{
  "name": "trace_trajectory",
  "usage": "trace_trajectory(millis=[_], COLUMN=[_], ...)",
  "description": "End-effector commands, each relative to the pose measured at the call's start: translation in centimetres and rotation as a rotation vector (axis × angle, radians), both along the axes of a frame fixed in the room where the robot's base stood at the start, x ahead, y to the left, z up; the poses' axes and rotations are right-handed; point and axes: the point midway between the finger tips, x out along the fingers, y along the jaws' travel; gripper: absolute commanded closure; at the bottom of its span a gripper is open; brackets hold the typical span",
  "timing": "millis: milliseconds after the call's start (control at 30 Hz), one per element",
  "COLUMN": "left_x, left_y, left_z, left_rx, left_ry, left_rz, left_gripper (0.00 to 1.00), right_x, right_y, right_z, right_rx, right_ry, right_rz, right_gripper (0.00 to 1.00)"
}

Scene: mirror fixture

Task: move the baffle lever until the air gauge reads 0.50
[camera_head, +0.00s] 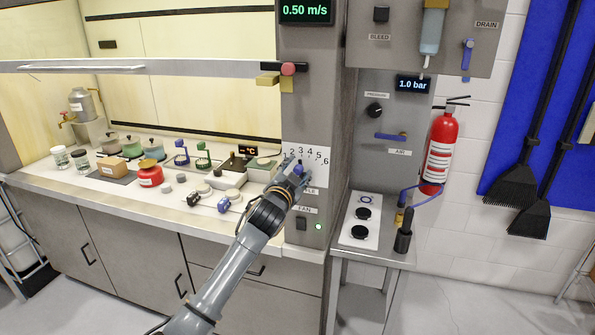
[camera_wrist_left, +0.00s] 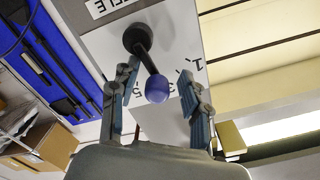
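The air gauge (camera_head: 306,11) at the top of the hood post reads 0.50 m/s in green digits. The baffle lever, a black stem with a blue ball knob (camera_wrist_left: 157,88), stands on a white numbered plate (camera_head: 317,160) on the post. My left gripper (camera_head: 295,175) is at the plate and partly covers the lever in the head view. In the left wrist view its two fingers (camera_wrist_left: 160,72) are open, one on each side of the knob, with gaps visible on both sides. My right gripper is not in view.
The sash (camera_head: 180,68) with its red knob (camera_head: 288,68) is above my left gripper. The fan switch (camera_head: 301,224) and a lit green lamp are just below. Jars and small items crowd the hood worktop (camera_head: 130,197). A fire extinguisher (camera_head: 438,150) hangs at right.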

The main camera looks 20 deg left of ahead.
Motion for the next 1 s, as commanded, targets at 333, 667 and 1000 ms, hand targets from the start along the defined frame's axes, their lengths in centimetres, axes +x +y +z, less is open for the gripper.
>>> trace_trajectory(millis=[333,667,1000], left_x=[-2.2,-8.3,-11.8], left_y=[0.0,0.4,0.7], left_z=[0.2,0.1,0.0], left_rx=[-0.001,-0.001,-0.001], left_ry=[-0.005,-0.002,0.0], left_rz=[-0.002,-0.001,0.001], left_gripper=[0.54,0.54,0.54], right_x=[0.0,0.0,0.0], right_y=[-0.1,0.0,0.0], right_z=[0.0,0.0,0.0], right_rx=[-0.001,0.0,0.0], right_ry=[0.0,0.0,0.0], right_rz=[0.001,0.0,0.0], right_gripper=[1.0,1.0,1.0])
